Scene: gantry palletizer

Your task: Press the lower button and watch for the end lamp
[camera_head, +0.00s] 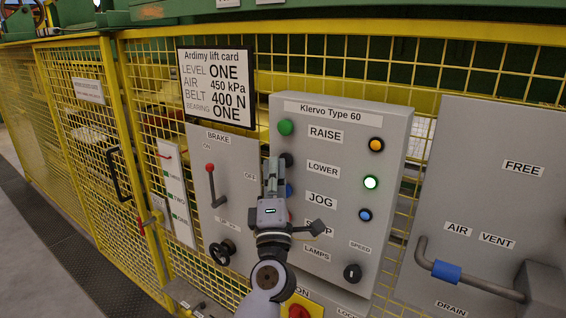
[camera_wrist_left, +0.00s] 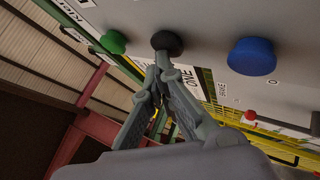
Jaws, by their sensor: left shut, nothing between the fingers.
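The grey Klervo Type 60 panel (camera_head: 335,250) carries a green button by RAISE (camera_head: 285,127), a black button by LOWER (camera_head: 288,159) and a blue button by JOG (camera_head: 289,189). My left gripper (camera_head: 274,163) is shut and empty, and partly covers the black and blue buttons. In the left wrist view, its closed fingertips (camera_wrist_left: 163,62) are at the black button (camera_wrist_left: 167,42); I cannot tell whether they touch it. No label names an end lamp. My right gripper is out of view.
A brake panel (camera_head: 232,190) with a red-knobbed lever (camera_head: 211,182) stands left of the buttons. An air vent panel (camera_head: 480,190) with a blue-gripped handle (camera_head: 446,271) is at right. A lift card (camera_head: 216,86) hangs above on the yellow mesh fence (camera_head: 440,65).

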